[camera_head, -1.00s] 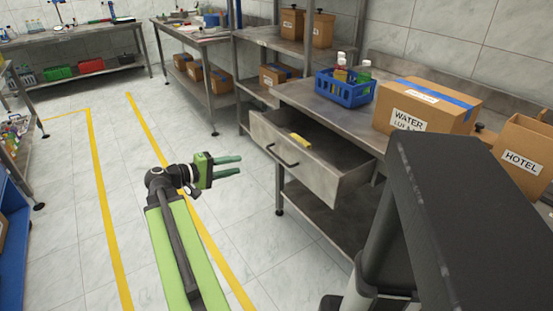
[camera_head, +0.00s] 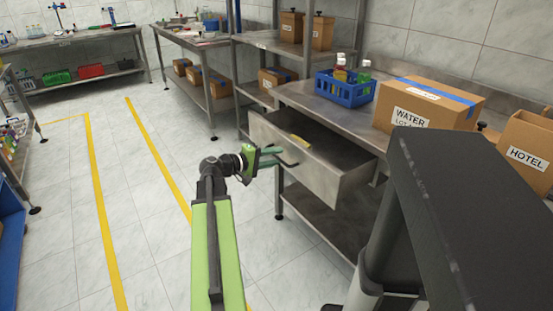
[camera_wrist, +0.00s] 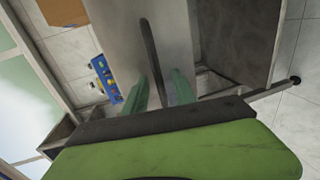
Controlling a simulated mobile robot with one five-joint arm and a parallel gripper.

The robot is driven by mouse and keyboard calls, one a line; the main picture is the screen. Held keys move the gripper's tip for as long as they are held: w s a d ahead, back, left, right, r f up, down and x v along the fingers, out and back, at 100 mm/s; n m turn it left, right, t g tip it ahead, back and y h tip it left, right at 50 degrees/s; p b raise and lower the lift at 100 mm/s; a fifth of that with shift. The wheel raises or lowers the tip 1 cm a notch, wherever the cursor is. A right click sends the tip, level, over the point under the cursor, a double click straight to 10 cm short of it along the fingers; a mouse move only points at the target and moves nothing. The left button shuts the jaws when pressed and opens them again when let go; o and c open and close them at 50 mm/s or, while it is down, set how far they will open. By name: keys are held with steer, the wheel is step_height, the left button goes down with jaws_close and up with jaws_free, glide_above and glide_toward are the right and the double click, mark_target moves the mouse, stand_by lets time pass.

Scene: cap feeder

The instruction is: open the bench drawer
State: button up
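The bench drawer (camera_head: 318,178) is grey metal and stands pulled well out of the bench, its inside showing from above. Its dark bar handle (camera_head: 288,160) is on the front face. My gripper (camera_head: 280,157) is at the handle, fingers pointing at the drawer front. In the wrist view the dark handle (camera_wrist: 152,50) runs between my two green fingers (camera_wrist: 162,85), which are apart, with gaps seen beside the bar. The head view does not show whether either finger touches it.
On the bench top (camera_head: 310,100) stand a blue crate (camera_head: 345,90) with bottles and a cardboard box (camera_head: 425,105). A lower shelf (camera_head: 330,220) is under the drawer. The floor (camera_head: 150,220) left of my arm is clear.

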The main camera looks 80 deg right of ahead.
steer(key=shift+s+d, duration=0.25)
jaws_close()
stand_by(1.3)
